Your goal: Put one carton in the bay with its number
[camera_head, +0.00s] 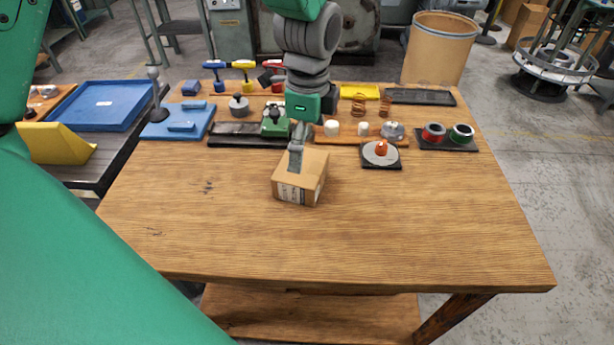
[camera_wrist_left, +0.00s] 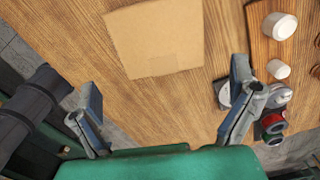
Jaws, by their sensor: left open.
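A brown cardboard carton (camera_head: 313,175) stands upright on the wooden table, with a printed label on its front side; I cannot read a number on it. In the left wrist view the carton's plain top (camera_wrist_left: 157,35) lies ahead of the fingers. My left gripper (camera_head: 297,160) points down over the carton's top, at its back and middle. In the left wrist view its two fingers stand wide apart with nothing between them. I cannot tell whether a finger touches the carton. No numbered bay can be made out. My right gripper is not in view.
The front of the wooden table (camera_head: 330,245) is clear. Behind the carton are a blue plate (camera_head: 178,121), a black disc holder (camera_head: 381,160), red and green spools (camera_head: 447,133) and copper springs (camera_head: 358,104). A blue tray (camera_head: 105,106) and yellow block (camera_head: 52,143) lie left.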

